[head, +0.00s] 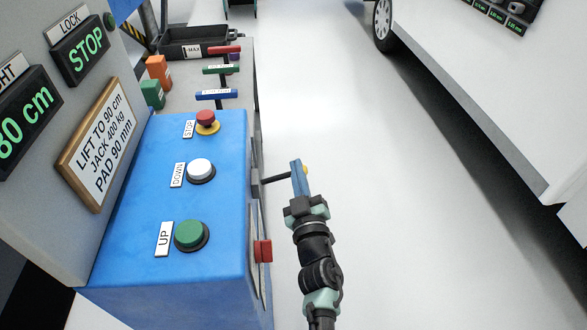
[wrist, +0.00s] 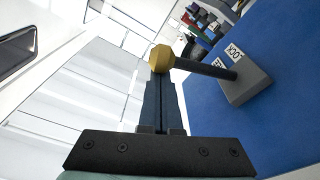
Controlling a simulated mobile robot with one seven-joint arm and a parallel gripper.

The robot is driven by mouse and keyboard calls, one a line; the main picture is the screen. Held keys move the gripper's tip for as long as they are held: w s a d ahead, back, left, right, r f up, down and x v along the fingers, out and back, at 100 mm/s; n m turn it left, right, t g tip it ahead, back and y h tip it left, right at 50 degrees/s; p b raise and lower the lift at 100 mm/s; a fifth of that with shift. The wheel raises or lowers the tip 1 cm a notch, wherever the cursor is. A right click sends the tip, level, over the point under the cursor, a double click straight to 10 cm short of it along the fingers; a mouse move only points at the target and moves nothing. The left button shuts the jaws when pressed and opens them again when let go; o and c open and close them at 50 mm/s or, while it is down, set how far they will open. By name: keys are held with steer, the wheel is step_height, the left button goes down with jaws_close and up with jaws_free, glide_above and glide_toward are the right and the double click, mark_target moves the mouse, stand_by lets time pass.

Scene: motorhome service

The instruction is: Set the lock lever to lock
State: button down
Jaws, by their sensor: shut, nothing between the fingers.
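The lock lever is a dark rod (head: 275,178) with a yellow knob (head: 306,170). It sticks out from the right side of the blue console (head: 222,140). In the wrist view the yellow knob (wrist: 161,59) and rod (wrist: 206,69) join a grey block (wrist: 244,82) beside a LOCK label (wrist: 235,52) and a second, partly hidden label. My gripper (head: 296,164) is shut and empty, with its fingers next to the knob. In the wrist view the closed fingertips (wrist: 160,79) lie just below the knob; I cannot tell whether they touch it. The LOCK display (head: 86,45) reads STOP.
The console top has a green UP button (head: 191,234), a white DOWN button (head: 200,169) and a red STOP button (head: 206,118). A red block (head: 263,251) sits on its right side. Colored handles and a black tray (head: 190,42) stand behind. The floor (head: 340,120) to the right is clear.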

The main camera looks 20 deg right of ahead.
step_height(320, 180, down, 8)
steer(key=m+h+b, duration=0.2)
steer(key=m+b, duration=0.3)
steer(key=m, duration=0.4)
steer(key=shift+s+d+b, duration=0.15)
steer(key=shift+d+b, duration=0.25)
steer(key=shift+d, duration=0.05)
steer(key=shift+r, duration=0.1)
steer(key=s+a+r+p, duration=0.1)
steer(key=s+r+p, duration=0.1)
steer(key=s, duration=0.7)
steer(key=shift+a+r, duration=0.15)
steer(key=shift+a, duration=0.25)
